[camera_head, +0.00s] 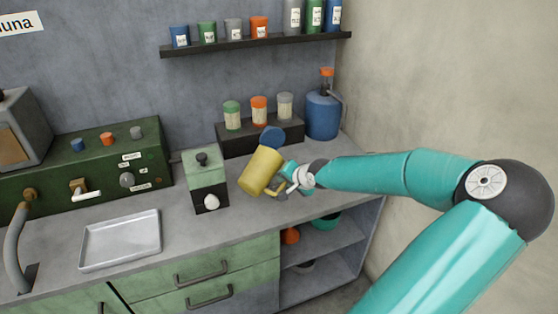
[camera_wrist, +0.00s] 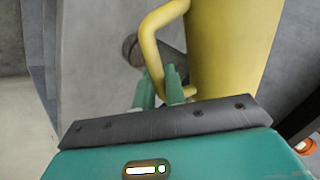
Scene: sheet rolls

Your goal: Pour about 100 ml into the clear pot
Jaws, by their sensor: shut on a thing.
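A yellow pitcher (camera_head: 260,171) is tilted above the counter near the green box. My gripper (camera_head: 287,183) is at its right side, shut on its handle. In the wrist view the yellow pitcher (camera_wrist: 232,45) fills the upper right, and its looped handle (camera_wrist: 152,45) runs down to my gripper's green fingers (camera_wrist: 160,90). The inside of the pitcher and any liquid are not visible. I cannot make out a clear pot in either view; the pitcher and arm cover part of the counter.
A green box with a black knob (camera_head: 205,180) stands close left of the pitcher. A blue disc (camera_head: 271,139) shows just above the pitcher. Lidded jars stand on a dark riser (camera_head: 232,140) behind, beside a blue jug (camera_head: 322,115). A metal tray (camera_head: 120,240) lies left.

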